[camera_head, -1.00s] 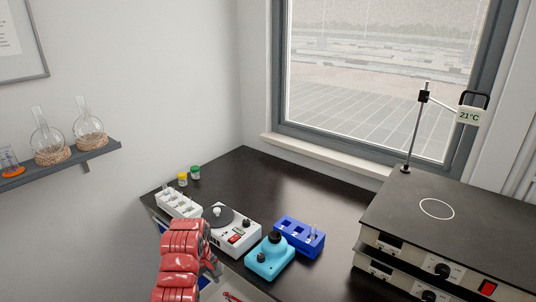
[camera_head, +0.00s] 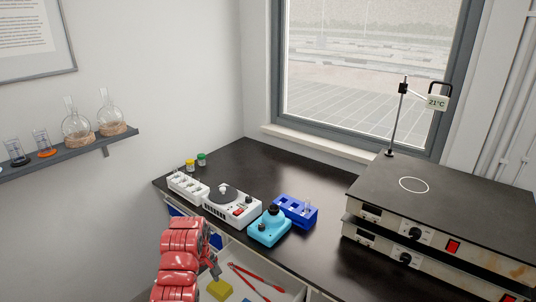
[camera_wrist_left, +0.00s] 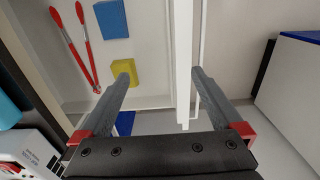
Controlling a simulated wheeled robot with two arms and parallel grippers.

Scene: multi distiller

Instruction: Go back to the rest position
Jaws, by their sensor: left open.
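My left gripper (camera_head: 214,268) hangs at the end of the red arm, in front of the bench's near edge and beside an open drawer. In the left wrist view its two grey fingers (camera_wrist_left: 163,82) are spread wide. The white drawer front (camera_wrist_left: 183,50) shows in the gap between them; I cannot tell whether they touch it. Nothing is held. My right gripper is in neither view.
The open drawer holds red tongs (camera_head: 256,280), a yellow sponge (camera_head: 219,289) and a blue block (camera_wrist_left: 111,19). The black bench (camera_head: 300,180) carries a white stirrer (camera_head: 232,208), a turquoise device (camera_head: 268,229), a blue rack (camera_head: 296,211) and stacked hot plates (camera_head: 440,215).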

